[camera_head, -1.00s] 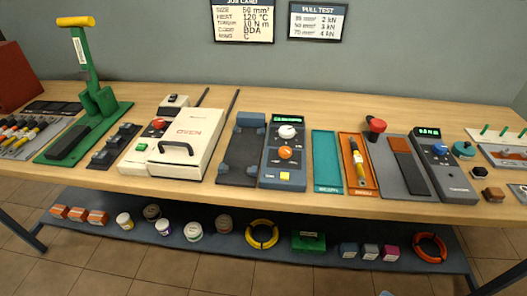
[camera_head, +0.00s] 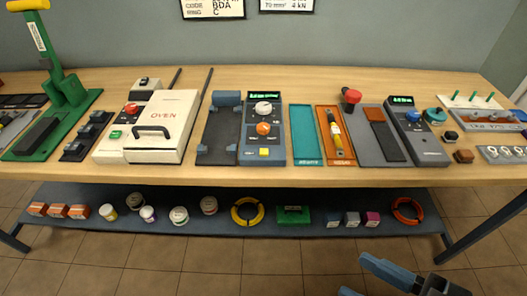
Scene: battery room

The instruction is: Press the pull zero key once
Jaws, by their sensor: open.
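The pull tester's grey-blue control box (camera_head: 262,129) stands on the bench near the middle. It has a lit green display (camera_head: 264,97), a white knob, an orange knob and a yellow key (camera_head: 264,152) at its front end. The yellow key looks like the zero key, but its label is too small to read. A dark bed with blue-grey clamps (camera_head: 219,130) lies to the left of the box. My gripper (camera_head: 354,275) is at the bottom right edge of the view, partly cut off. Its fingers are apart and empty, in front of the bench and well away from the key.
The white oven (camera_head: 160,120) is left of the clamp bed. A teal tray (camera_head: 306,134) and an orange tray (camera_head: 336,130) lie right of the box. Another meter with a blue knob (camera_head: 416,135) stands farther right. The bench's front edge and lower shelf (camera_head: 330,226) lie before my gripper.

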